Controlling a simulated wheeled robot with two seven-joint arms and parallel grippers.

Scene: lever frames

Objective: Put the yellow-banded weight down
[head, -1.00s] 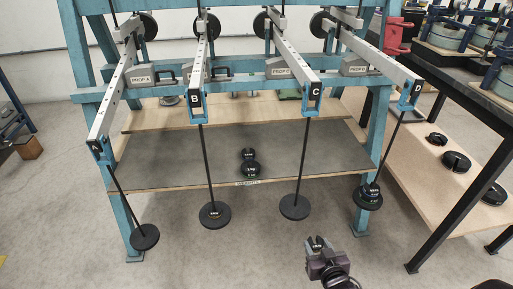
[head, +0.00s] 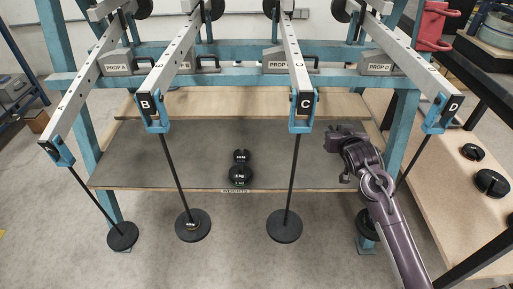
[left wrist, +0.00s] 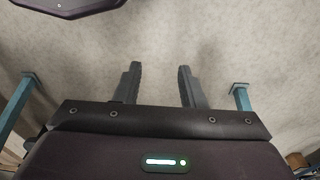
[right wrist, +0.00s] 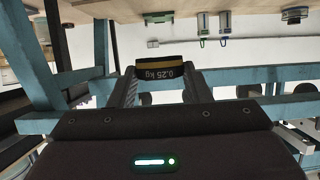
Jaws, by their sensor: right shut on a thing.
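The yellow-banded weight (right wrist: 160,73) is a small black piece marked 0.25 kg, held between the fingers of my right gripper (right wrist: 160,88) in the right wrist view. In the head view my right gripper (head: 340,137) is in front of the right part of the grey shelf mat (head: 300,165); I cannot make out the weight there. Black weights (head: 240,174) stand on the mat near its front edge, left of my right gripper. My left gripper (left wrist: 157,88) is open and empty above bare floor in the left wrist view; it is outside the head view.
Hangers hang from levers B (head: 193,224) and C (head: 284,226) in front of the shelf, another (head: 122,236) at far left. My right arm partly hides the hanger under lever D (head: 366,225). A side table (head: 460,195) with black weights stands at right. Bare mat lies either side of the weights.

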